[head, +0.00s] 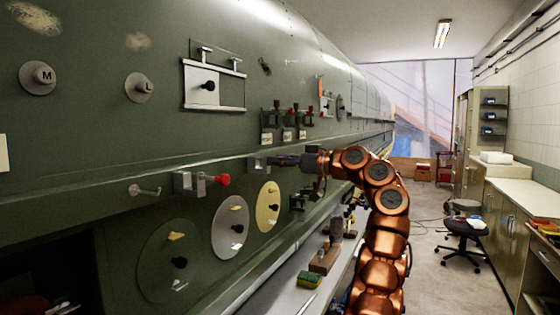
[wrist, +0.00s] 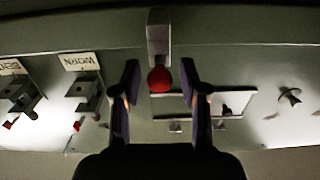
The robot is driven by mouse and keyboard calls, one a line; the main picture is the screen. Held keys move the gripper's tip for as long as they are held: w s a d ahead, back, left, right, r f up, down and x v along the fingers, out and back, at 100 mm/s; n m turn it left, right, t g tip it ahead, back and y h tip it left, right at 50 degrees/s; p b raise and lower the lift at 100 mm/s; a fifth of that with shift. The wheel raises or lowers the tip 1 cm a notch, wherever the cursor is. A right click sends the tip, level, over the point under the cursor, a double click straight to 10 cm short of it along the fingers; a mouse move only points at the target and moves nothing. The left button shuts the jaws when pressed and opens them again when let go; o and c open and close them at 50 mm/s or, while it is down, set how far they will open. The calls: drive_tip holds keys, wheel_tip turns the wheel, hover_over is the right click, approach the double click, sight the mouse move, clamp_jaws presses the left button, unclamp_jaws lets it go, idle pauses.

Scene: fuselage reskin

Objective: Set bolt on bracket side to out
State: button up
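In the head view, a grey bracket (head: 190,183) with a red ball-ended bolt (head: 222,179) pointing right sits on the green fuselage. A second grey block (head: 258,164) stands to its right, just off the tip of my gripper (head: 285,160). In the wrist view, my gripper (wrist: 160,95) is open. A red ball (wrist: 160,79) on a grey block (wrist: 158,35) appears between its fingers, with gaps on both sides. I cannot tell which of the two blocks this is. Whether the fingers reach around the ball is unclear.
Labelled red-knobbed clamps (head: 288,125) and a light plate with T-handles (head: 213,86) are above. Round discs (head: 231,227) and a small bolt (head: 145,190) are lower left. A ledge with a sponge (head: 309,280) runs below. Floor is open at right, with a stool (head: 465,226).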

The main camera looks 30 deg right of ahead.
clamp_jaws()
